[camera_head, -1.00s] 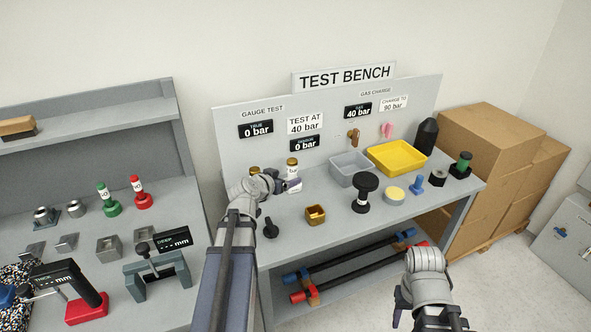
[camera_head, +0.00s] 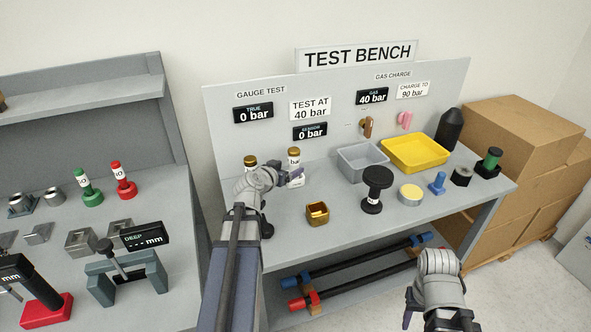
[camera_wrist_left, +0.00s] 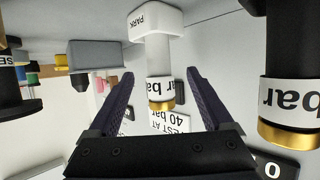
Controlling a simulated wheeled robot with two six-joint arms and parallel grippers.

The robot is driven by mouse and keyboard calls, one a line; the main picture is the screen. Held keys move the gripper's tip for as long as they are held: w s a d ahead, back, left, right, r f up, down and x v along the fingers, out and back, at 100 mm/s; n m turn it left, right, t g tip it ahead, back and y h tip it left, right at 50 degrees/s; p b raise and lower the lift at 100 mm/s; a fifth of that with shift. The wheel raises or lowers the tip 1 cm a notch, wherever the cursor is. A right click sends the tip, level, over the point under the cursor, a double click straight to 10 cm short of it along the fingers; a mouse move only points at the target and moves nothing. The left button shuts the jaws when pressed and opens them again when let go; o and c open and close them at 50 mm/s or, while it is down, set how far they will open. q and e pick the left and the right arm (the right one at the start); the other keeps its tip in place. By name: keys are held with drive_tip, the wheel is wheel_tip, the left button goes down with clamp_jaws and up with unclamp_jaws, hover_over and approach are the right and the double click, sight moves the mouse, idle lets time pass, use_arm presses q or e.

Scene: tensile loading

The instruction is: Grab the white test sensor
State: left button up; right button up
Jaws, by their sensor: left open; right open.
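The white test sensor (camera_head: 294,160) is a white upright cylinder with a gold cap and a "bar" label. It stands on the test bench below the gauge panel. In the left wrist view, which looks upside down, the sensor (camera_wrist_left: 158,65) stands in a white holder marked PARK (camera_wrist_left: 156,22). My left gripper (camera_head: 288,175) is beside the sensor. In the wrist view its two fingers (camera_wrist_left: 161,80) are open, with the sensor showing between them; I cannot tell if they touch it. My right gripper (camera_head: 438,322) is open and empty in front of the bench, partly cut off.
A dark gauge with a gold end (camera_wrist_left: 285,100) is close by; it shows behind my left arm (camera_head: 250,161). A small brass block (camera_head: 317,214), a black spool-shaped part (camera_head: 376,190), a grey tray (camera_head: 351,168) and a yellow tray (camera_head: 412,165) stand to the right.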

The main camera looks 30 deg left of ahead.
sight(291, 166)
use_arm(q)
drive_tip(key=shift+w, duration=0.1)
drive_tip(key=shift+b+x, duration=0.4)
drive_tip(key=shift+x, duration=0.55)
drive_tip(key=shift+w+f, duration=0.2)
drive_tip(key=shift+w, duration=0.5)
drive_tip(key=b+x, duration=0.1)
drive_tip(key=x, duration=0.3)
drive_tip(key=shift+w+r+b, duration=0.15)
drive_tip(key=shift+w+b, duration=0.05)
drive_tip(key=shift+b, duration=0.1)
drive_tip(key=shift+c, duration=0.3)
clamp_jaws()
